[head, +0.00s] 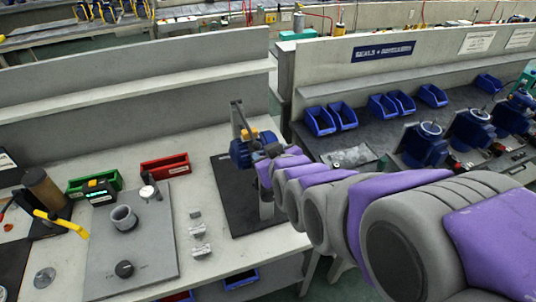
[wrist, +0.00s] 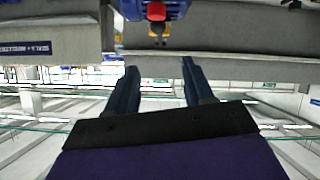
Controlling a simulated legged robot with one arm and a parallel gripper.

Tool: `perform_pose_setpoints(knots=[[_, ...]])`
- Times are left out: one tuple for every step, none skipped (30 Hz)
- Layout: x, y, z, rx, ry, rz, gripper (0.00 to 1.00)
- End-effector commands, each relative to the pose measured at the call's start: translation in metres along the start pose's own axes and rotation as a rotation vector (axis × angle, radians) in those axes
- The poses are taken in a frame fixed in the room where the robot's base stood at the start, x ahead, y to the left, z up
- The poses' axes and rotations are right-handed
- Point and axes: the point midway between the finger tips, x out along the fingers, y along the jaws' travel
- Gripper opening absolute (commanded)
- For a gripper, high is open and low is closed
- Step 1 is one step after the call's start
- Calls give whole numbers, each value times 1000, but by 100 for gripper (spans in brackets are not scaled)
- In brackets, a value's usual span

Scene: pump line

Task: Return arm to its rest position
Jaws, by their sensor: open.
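My arm, grey and purple, reaches from the lower right of the head view toward the middle. My gripper (wrist: 160,72) shows in the wrist view with its two dark fingers apart and nothing between them. In the head view its end is small and overlaps a blue pump (head: 240,152), so I cannot tell whether they touch. The pump is on a black mat (head: 226,187) on the grey bench. A blue body with a red part (wrist: 156,10) shows at the top edge of the wrist view, apart from the fingertips.
The left bench holds a green bin (head: 95,182), a red bin (head: 165,166), a grey plate (head: 150,262) with a ring (head: 123,218), and small metal parts (head: 198,232). Blue bins (head: 319,121) and several blue pumps (head: 424,145) stand on the right bench.

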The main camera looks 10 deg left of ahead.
Motion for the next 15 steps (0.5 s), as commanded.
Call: perform_pose_setpoints(knots=[[0,0,0,0,0,0,52],[0,0,0,0,0,0,52],[0,0,0,0,0,0,52],[0,0,0,0,0,0,52],[0,0,0,0,0,0,52],[0,0,0,0,0,0,52],[0,0,0,0,0,0,52],[0,0,0,0,1,0,52],[0,0,0,0,1,0,52],[0,0,0,1,-1,0,52],[-1,1,1,2,-5,1,52],[-2,2,4,6,-16,1,52],[-3,4,7,11,-30,2,52],[-5,6,11,17,-49,3,52],[-9,9,20,29,-86,4,52]])
